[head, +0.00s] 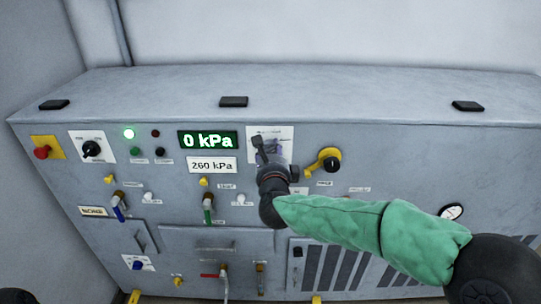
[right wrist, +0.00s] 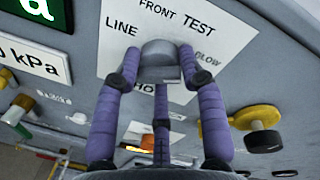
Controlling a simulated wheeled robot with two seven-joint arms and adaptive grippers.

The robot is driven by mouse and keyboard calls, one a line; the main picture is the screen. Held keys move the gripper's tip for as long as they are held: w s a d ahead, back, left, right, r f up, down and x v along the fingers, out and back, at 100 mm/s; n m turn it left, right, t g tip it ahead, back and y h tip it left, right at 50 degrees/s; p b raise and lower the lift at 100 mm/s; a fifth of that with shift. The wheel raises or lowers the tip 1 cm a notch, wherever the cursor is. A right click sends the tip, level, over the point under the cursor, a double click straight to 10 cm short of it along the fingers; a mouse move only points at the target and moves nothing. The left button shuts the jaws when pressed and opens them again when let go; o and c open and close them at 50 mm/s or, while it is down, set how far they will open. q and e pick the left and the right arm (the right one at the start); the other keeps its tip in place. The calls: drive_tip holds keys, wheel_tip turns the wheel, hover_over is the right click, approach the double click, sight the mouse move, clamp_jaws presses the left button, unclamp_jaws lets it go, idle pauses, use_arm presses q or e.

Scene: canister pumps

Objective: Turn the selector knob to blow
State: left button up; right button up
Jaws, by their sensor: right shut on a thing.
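The selector knob (right wrist: 158,52) is a grey knob on a white label plate (right wrist: 118,30), which also shows in the head view (head: 285,133). In the right wrist view the plate reads LINE, FRONT, TEST and BLOW, with a partly covered word starting "HO" below. BLOW is to the right of the knob. My right gripper (head: 268,150) is shut on the knob, its purple fingers on both sides of it in the right wrist view (right wrist: 160,78). The fingers hide part of the knob, and I cannot tell which word it points to. My left gripper is not in view.
A green display (head: 208,140) reads 0 kPa, above a 260 kPa plate (head: 212,165). A yellow and black knob (head: 328,160) sits close right of my gripper. Another black knob (head: 91,149), a red button (head: 42,152) and several valve handles stick out from the grey panel.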

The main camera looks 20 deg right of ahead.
drive_tip(key=shift+a+m, duration=0.1)
drive_tip(key=shift+m, duration=0.2)
idle(0.4)
drive_tip(key=o, duration=1.1)
drive_tip(key=shift+w, duration=0.1)
drive_tip(key=shift+o, duration=0.2)
drive_tip(key=f+v, duration=0.1)
drive_tip(key=v, duration=1.1)
drive_tip(key=shift+r, duration=0.4)
